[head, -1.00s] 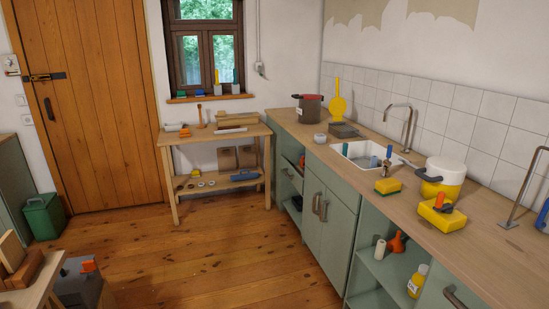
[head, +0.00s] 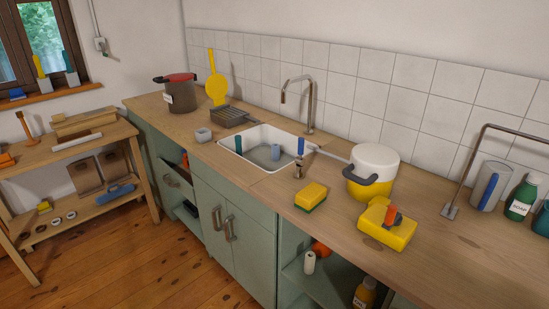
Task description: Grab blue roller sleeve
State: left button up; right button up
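A short blue cylinder, which looks like the blue roller sleeve (head: 275,153), stands in the white sink (head: 228,157) set into the wooden counter. A darker teal cylinder (head: 238,145) is in the sink to its left. A darker blue upright piece (head: 300,147) shows at the sink's right edge, near a long grey handle. Neither of my grippers is in view.
A white and yellow pot (head: 374,160), a yellow-green sponge (head: 311,196) and a larger yellow block (head: 386,226) lie right of the sink. A tap (head: 310,103) rises behind it. The wooden floor (head: 195,285) before the cabinets is clear.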

aim_at(276, 148)
jog(key=z, duration=0.25)
jog(key=i+j+z, duration=0.2)
jog(key=z, duration=0.2)
jog(key=i+j+z, duration=0.1)
jog(key=j+z, duration=0.2)
jog(key=z, duration=0.15)
jog(key=i+j+z, duration=0.1)
jog(key=j+z, duration=0.3)
jog(key=i+j+z, duration=0.1)
jog(key=j+z, duration=0.15)
jog(key=z, duration=0.15)
